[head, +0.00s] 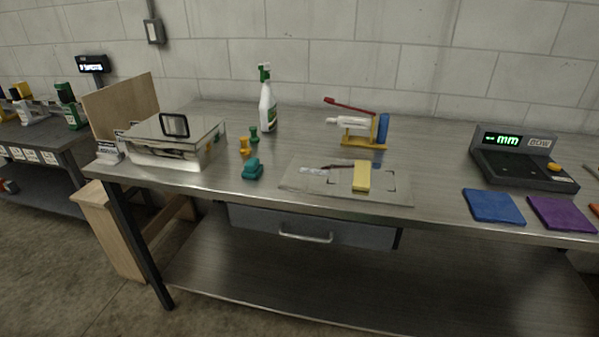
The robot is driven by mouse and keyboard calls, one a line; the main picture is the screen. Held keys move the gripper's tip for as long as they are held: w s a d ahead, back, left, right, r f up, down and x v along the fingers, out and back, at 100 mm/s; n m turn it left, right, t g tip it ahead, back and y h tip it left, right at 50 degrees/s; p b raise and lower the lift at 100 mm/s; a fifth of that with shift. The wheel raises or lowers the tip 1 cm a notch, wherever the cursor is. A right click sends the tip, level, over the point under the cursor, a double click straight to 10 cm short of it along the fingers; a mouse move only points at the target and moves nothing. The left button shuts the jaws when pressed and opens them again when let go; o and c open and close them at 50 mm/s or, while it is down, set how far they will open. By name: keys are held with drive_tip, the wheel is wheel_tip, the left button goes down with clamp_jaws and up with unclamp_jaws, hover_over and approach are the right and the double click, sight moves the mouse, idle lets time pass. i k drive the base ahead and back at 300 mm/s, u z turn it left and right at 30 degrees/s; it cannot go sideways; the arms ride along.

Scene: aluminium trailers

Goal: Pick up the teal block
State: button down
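A small teal block (252,169) with a rounded, uneven top lies on the metal workbench (225,190), near its front edge and left of the middle. Nothing stands on it and its near side is in clear view. My gripper does not show in the head view.
Close behind the block stand a small yellow piece (244,146) and a green piece (254,134). A shiny metal box (180,155) is to its left. A flat plate (325,190) with a yellow block (361,176) is to its right. A spray bottle (267,105) stands behind.

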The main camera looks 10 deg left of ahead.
sight(253, 167)
drive_tip(key=z, duration=0.1)
drive_tip(key=k, duration=0.4)
drive_tip(key=u, duration=0.8)
drive_tip(key=i, duration=1.65)
drive_tip(key=z, duration=0.55)
